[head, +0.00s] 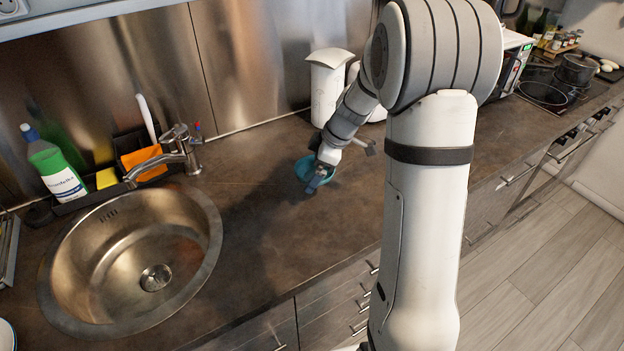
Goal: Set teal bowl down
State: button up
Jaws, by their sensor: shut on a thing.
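The teal bowl (303,168) is small in the head view, at the middle of the brown counter. My gripper (316,180) is shut on the bowl at its near right side. The gripper and wrist hide part of the bowl. The bowl looks upright and at or very close to the counter (255,220); I cannot tell whether it touches.
A steel sink (120,255) with a tap (180,150) lies to the left. A green-and-white bottle (55,170) stands behind it. A white container (328,85) stands behind the bowl. The counter between sink and bowl is clear. A cooktop (545,92) is at far right.

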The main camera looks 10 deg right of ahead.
aim_at(315, 195)
jog(key=shift+f, duration=2.9)
jog(key=shift+f, duration=0.15)
jog(key=o, duration=0.7)
jog(key=shift+o, duration=0.2)
